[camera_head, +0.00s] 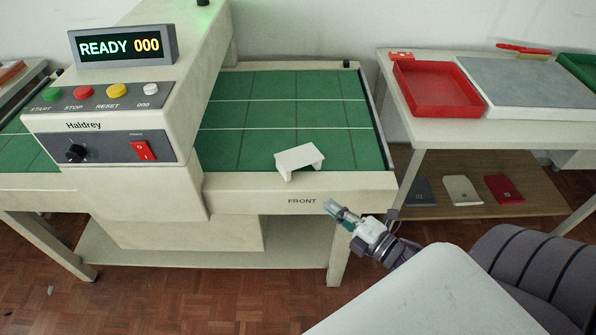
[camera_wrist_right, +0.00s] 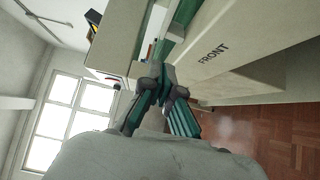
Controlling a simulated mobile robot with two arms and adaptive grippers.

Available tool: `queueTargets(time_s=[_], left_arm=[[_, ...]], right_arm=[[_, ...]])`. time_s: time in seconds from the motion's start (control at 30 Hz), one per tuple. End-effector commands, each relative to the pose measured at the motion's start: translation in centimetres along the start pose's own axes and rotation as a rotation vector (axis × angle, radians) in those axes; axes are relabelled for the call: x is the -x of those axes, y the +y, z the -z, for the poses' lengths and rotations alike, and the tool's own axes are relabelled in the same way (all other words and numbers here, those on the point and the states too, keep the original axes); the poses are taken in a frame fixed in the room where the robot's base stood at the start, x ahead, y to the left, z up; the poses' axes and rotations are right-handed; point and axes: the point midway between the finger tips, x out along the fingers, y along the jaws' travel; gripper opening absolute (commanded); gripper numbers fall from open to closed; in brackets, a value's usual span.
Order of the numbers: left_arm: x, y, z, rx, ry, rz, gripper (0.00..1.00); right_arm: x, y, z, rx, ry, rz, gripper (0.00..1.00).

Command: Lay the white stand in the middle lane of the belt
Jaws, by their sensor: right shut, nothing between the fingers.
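The white stand (camera_head: 299,157) rests on the green belt (camera_head: 340,86), near the belt's front edge. It lies in the front lane, nearer the front than the lower of the two white lane lines, and looks slightly turned. The middle lane (camera_head: 270,115) between the white lines is empty. My right gripper (camera_head: 333,208) is shut and empty, in front of the machine's front rail, below and to the right of the stand and apart from it. My left gripper is not in view.
A control housing (camera_head: 110,130) reading READY 000 stands over the belt on the left. The front rail (camera_head: 360,183) marked FRONT borders the belt. On the right a side table holds a red tray (camera_head: 437,90) and a grey panel (camera_head: 535,87); flat plates lie on its lower shelf (camera_head: 540,187).

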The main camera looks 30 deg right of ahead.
Motion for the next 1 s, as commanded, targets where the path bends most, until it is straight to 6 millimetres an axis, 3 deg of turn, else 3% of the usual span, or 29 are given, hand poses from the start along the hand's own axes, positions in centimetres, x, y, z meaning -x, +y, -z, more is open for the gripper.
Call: queueTargets(time_s=[0.5,0.7,1.0], left_arm=[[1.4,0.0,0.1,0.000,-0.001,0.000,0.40],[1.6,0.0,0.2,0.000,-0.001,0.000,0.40],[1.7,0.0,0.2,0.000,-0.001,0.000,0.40]], right_arm=[[-10.0,0.1,-0.5,-0.003,-0.004,0.000,0.00],[-11.7,-0.1,-2.3,-0.005,-0.003,0.003,0.00],[-12.2,-0.2,-2.9,-0.007,-0.003,0.002,0.00]])
